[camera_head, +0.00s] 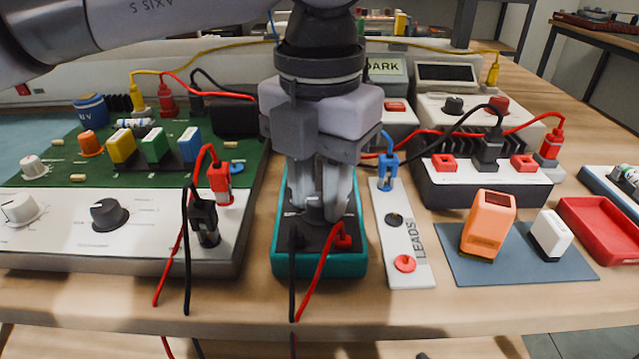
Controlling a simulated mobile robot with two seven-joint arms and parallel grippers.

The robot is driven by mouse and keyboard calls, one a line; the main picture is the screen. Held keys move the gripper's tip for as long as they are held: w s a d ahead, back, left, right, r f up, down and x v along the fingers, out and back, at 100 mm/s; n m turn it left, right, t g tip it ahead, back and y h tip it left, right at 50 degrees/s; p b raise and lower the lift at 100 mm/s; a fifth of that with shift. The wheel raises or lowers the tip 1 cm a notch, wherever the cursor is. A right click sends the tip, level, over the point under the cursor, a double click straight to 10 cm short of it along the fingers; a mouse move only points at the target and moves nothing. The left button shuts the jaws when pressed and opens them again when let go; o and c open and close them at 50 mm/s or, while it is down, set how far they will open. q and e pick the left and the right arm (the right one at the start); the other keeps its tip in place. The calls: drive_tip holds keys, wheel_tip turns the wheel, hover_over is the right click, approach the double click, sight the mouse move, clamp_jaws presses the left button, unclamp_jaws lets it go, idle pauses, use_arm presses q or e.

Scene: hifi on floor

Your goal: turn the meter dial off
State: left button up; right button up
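The meter (281,255) is a teal-cased unit with a dark face, lying near the front edge of the table. Its black and red leads plug in at the front end of its face. My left gripper (320,205) points straight down over the meter. Its pale fingers are close together at the meter dial (326,212) and look shut on it, one on each side. The fingers hide most of the dial, so its pointer and setting cannot be read. The gripper body also covers the meter's upper part. My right gripper is not in view.
Left of the meter stands a panel (130,255) with knobs and plugs. On the right are a white LEADS strip (398,250), an orange block (488,225) on a blue mat (460,265), and a red tray (600,230). Loose leads cross the front edge and the back.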

sight(319, 199)
use_arm(q)
drive_tip(key=o, duration=0.4)
wheel_tip(319, 199, up, 7)
drive_tip(key=shift+r+p, duration=0.1)
drive_tip(key=shift+p, duration=0.95)
